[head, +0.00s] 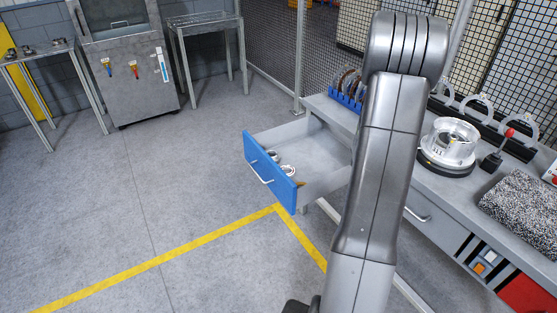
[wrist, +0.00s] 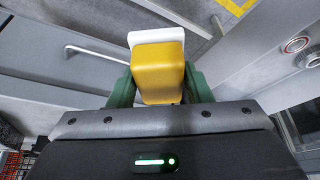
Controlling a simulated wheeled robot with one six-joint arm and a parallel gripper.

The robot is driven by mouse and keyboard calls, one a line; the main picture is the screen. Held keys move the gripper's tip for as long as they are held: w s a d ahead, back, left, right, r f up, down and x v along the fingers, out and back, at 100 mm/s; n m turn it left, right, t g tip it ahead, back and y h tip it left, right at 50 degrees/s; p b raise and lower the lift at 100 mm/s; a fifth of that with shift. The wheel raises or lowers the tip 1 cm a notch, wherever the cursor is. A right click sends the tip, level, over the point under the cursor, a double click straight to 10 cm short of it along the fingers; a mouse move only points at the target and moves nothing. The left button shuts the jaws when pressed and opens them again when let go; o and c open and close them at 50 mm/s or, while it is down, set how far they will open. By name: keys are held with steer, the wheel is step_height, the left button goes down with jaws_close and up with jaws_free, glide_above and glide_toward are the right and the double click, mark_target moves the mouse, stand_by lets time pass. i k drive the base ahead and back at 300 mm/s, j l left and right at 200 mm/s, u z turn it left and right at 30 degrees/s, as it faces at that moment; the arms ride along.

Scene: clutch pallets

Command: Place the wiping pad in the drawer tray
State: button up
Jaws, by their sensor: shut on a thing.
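The wiping pad (wrist: 158,70), a yellow block with a white layer at its far end, is in the wrist view. My gripper (wrist: 155,88), with green fingers, is shut on it from both sides. The pad's lower part is hidden behind the gripper body. In the head view the drawer tray (head: 318,150) is pulled open, with a blue front and a grey inside. A few small items lie in it near the front. My arm hides the drawer's right end. My gripper and the pad do not show in the head view.
The workbench (head: 408,178) on the right carries a round metal housing (head: 450,142), a red-knobbed tool (head: 497,150) and a speckled mat (head: 525,210). A blue rack (head: 346,98) stands at its far end. The drawer's middle is bare. The floor to the left is open.

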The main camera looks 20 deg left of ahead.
mark_target(312, 162)
steer(key=i+j+u, duration=0.3)
steer(key=i+j, duration=0.3)
steer(key=i+j+u, duration=0.3)
steer(key=i+j, duration=0.2)
steer(key=i, duration=0.15)
